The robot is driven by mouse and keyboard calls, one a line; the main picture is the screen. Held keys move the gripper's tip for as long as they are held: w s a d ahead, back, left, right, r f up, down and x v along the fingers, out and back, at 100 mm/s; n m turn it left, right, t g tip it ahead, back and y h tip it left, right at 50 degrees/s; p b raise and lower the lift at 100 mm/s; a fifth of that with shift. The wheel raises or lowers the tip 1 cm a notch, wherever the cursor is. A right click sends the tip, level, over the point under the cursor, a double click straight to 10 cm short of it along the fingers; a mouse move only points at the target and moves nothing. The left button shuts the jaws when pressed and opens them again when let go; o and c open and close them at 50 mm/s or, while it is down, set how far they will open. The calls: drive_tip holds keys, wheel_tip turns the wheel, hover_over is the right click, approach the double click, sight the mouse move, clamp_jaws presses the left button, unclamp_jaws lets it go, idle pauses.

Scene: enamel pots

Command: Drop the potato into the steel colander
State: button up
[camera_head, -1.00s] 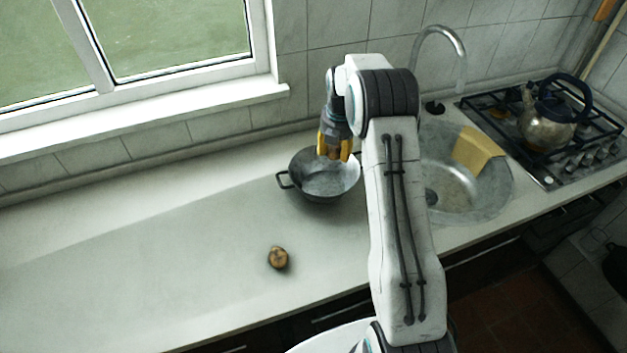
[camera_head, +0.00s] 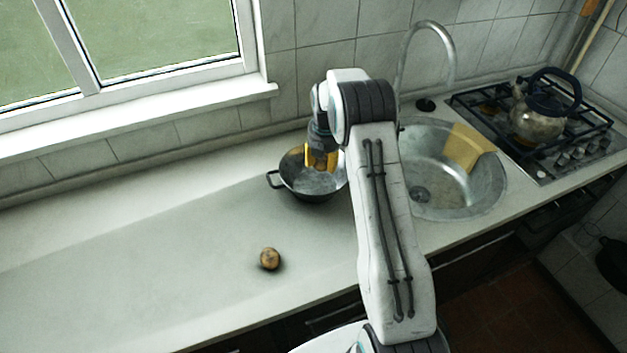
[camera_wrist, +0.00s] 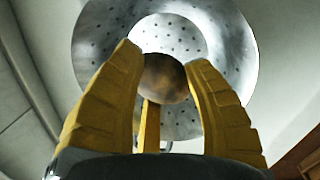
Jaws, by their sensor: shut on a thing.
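The steel colander (camera_head: 292,180) stands on the counter left of the sink, a grey bowl with side handles. In the wrist view its perforated inside (camera_wrist: 235,50) fills the upper middle. My gripper (camera_head: 321,164), with yellow fingers, points down over the colander's opening. In the wrist view its fingers (camera_wrist: 163,58) are closed around a round brown potato (camera_wrist: 167,82), with the colander behind it. The head view does not clearly show the held potato.
Another small round brown item (camera_head: 270,259) lies on the counter, in front of the colander. The sink (camera_head: 470,195) with a yellow cloth (camera_head: 466,147) and tall faucet is to the right. Beyond it, a kettle (camera_head: 538,122) stands on the hob. The left counter is clear.

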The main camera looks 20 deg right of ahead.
drive_tip(key=shift+f, duration=0.15)
drive_tip(key=o, duration=1.2)
drive_tip(key=r, duration=0.4)
drive_tip(key=s+r, duration=0.1)
drive_tip(key=r, duration=0.3)
drive_tip(key=s+r, duration=0.1)
drive_tip(key=r, duration=0.2)
drive_tip(key=shift+a+r, duration=0.25)
drive_tip(key=shift+r, duration=0.15)
